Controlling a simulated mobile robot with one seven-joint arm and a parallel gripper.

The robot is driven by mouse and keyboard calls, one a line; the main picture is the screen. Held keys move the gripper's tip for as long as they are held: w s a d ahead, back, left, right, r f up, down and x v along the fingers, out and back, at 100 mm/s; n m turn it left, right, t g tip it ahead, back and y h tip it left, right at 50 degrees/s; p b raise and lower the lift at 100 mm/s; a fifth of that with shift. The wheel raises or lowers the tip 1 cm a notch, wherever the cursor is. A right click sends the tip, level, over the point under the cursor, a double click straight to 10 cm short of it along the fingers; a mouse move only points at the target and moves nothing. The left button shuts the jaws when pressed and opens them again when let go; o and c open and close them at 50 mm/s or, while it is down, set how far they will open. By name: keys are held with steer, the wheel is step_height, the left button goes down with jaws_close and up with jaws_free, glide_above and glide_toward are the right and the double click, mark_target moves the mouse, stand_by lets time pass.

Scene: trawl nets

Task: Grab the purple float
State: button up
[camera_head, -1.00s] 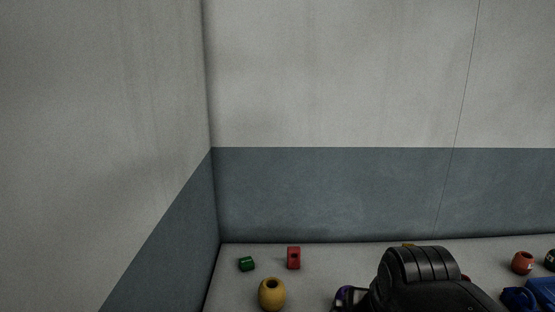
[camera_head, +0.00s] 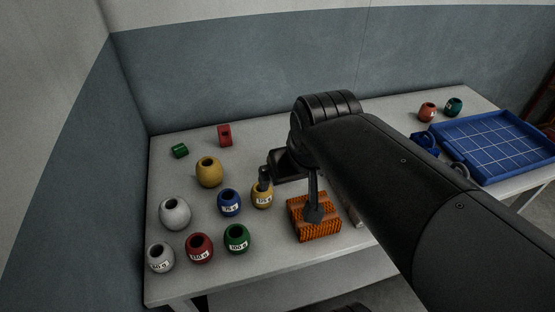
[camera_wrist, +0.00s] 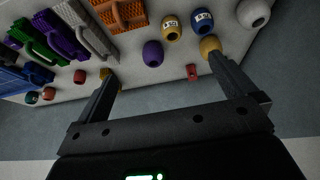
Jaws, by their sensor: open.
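The purple float (camera_wrist: 153,53) shows in the wrist view as a rounded purple body on the table, with a dark opening. It lies beyond my fingertips, between the two fingers in the picture and not touched by either, as far as I can see. My gripper (camera_wrist: 160,64) is open and empty. In the head view my gripper (camera_head: 289,195) hangs over the table; its body and my arm hide the purple float there.
A labelled yellow float (camera_head: 262,196), a blue float (camera_head: 229,203) and an orange ridged block (camera_head: 327,232) crowd nearby. A larger yellow float (camera_head: 208,172) and a red block (camera_head: 224,135) stand further left. A blue crate (camera_head: 437,127) is at right.

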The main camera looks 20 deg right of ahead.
steer(key=w+d+f+g, duration=0.1)
steer(key=w+g, duration=0.1)
steer(key=w, duration=0.8)
steer(key=w+d+f+g, duration=0.1)
steer(key=w+f, duration=0.4)
steer(key=w, duration=0.1)
steer(key=w+d+f+n+g, duration=0.1)
steer(key=w+d+f, duration=0.1)
steer(key=w+f, duration=0.4)
steer(key=w+d+f+n+g+h, duration=0.1)
steer(key=w+d+f, duration=0.1)
steer(key=w+f, duration=0.4)
steer(key=shift+w+f, duration=0.15)
steer(key=shift+w, duration=0.5)
steer(key=shift+w+f, duration=0.2)
steer(key=shift+f, duration=0.1)
steer(key=f, duration=0.4)
steer(key=shift+d+f, duration=0.2)
steer(key=shift+f, duration=0.15)
steer(key=shift+w+d+f, duration=0.1)
steer(key=shift+w+f, duration=0.1)
steer(key=shift+f, duration=1.35)
steer(key=shift+w+d+f, duration=0.1)
steer(key=shift+w+f, duration=0.1)
steer(key=shift+f, duration=1.35)
steer(key=shift+c, duration=0.2)
steer(key=c, duration=1)
